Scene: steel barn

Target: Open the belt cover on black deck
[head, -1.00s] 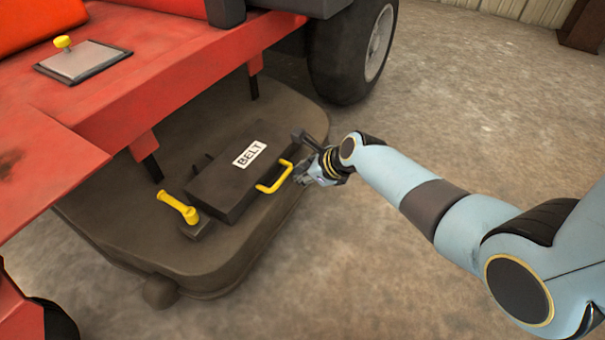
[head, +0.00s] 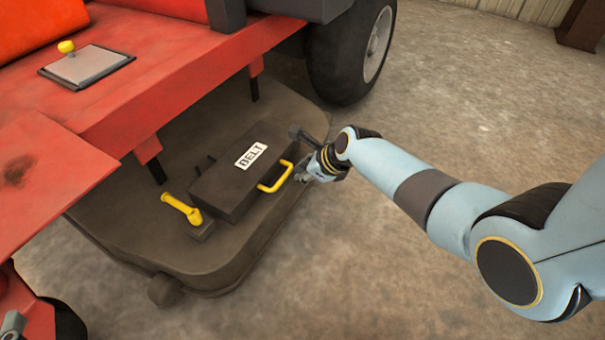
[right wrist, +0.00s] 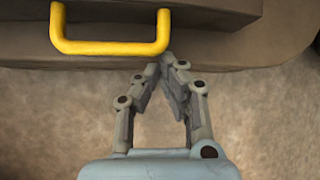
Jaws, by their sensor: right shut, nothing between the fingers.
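The black belt cover (head: 228,190), with a white BELT label (head: 251,155), lies closed on the dark deck (head: 240,258). Its yellow handle (head: 275,177) is on the side facing my right arm. A yellow lever (head: 181,208) sits at the cover's near left end. My right gripper (head: 303,173) is just right of the handle, apart from it. In the right wrist view the yellow handle (right wrist: 110,46) is ahead and left of the gripper's fingertips (right wrist: 166,62), which are closed together and empty.
The red mower body (head: 150,90) overhangs the deck's far left side, with a grey plate and yellow knob (head: 67,47) on it. A black wheel (head: 350,55) stands behind the deck. Concrete floor (head: 440,90) is open to the right.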

